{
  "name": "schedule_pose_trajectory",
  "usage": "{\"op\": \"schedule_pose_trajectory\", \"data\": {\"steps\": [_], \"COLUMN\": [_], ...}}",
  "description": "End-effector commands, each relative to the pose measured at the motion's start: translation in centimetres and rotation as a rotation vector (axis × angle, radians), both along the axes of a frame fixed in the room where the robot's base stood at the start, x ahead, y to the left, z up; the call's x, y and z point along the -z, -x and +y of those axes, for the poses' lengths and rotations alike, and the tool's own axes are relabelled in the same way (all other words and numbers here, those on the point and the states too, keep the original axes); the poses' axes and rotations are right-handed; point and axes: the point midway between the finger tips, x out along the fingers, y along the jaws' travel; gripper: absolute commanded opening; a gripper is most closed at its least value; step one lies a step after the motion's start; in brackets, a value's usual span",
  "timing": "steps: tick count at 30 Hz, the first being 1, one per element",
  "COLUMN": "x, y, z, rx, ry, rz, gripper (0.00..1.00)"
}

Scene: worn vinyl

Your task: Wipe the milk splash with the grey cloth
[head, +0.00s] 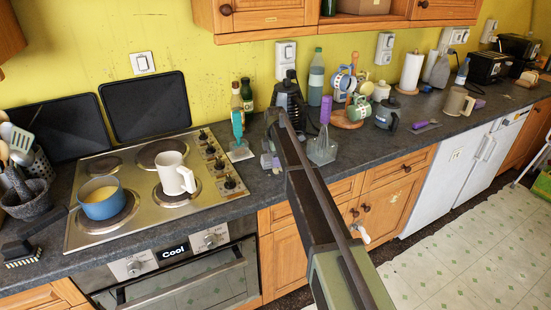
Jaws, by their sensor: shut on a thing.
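My arm reaches up from the bottom of the head view to the counter, right of the hob. My gripper (270,148) is small and partly hidden by my own arm at the counter's back half. It is shut on a small grey bundle (267,161), which looks like the grey cloth, low at the worktop. I cannot tell whether the cloth touches the surface. No milk splash can be made out for certain; my arm hides part of the worktop there.
A teal-handled item (237,125) stands left of my gripper, and a purple-handled clear item (323,149) stands right. The hob (90,226) holds a blue pot (101,204) and white jug (170,180).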

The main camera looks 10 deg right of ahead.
Motion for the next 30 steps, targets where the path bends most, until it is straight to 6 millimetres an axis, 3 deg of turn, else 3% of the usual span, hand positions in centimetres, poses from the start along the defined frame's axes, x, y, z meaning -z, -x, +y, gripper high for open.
{"op": "schedule_pose_trajectory", "data": {"steps": [3, 18, 30], "x": [-1.7, -6.8, -6.7], "y": [0.0, 0.0, 0.0], "z": [0.0, 0.0, 0.0], "rx": [0.0, 0.0, 0.0], "ry": [0.0, 0.0, 0.0], "rz": [0.0, 0.0, 0.0], "gripper": [0.39, 0.39, 0.39]}}
